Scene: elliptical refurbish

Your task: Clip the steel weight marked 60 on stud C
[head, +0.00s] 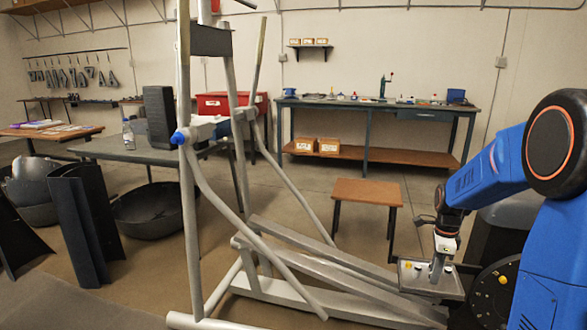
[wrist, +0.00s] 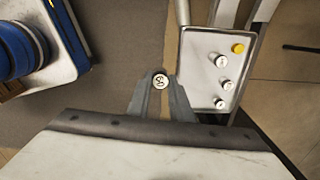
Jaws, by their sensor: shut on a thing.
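My gripper (wrist: 160,96) is shut on a small round pale weight (wrist: 160,80), seen end-on between the fingertips in the wrist view. Its face carries a dark mark, too small to read surely. In the head view my gripper (head: 437,270) is over or in front of a grey tray (head: 408,278) at the lower right; the held weight is not clear there. The tray also shows in the wrist view (wrist: 204,62), right of my gripper, with several pale round weights (wrist: 222,61) and one yellow piece (wrist: 238,48). I cannot pick out stud C in either view.
A dark disc (head: 492,300) stands beside the tray at the lower right, partly hidden by my arm. The grey elliptical frame (head: 290,262) fills the middle. A small wooden stool (head: 367,192) stands behind it. A workbench (head: 375,107) lines the back wall.

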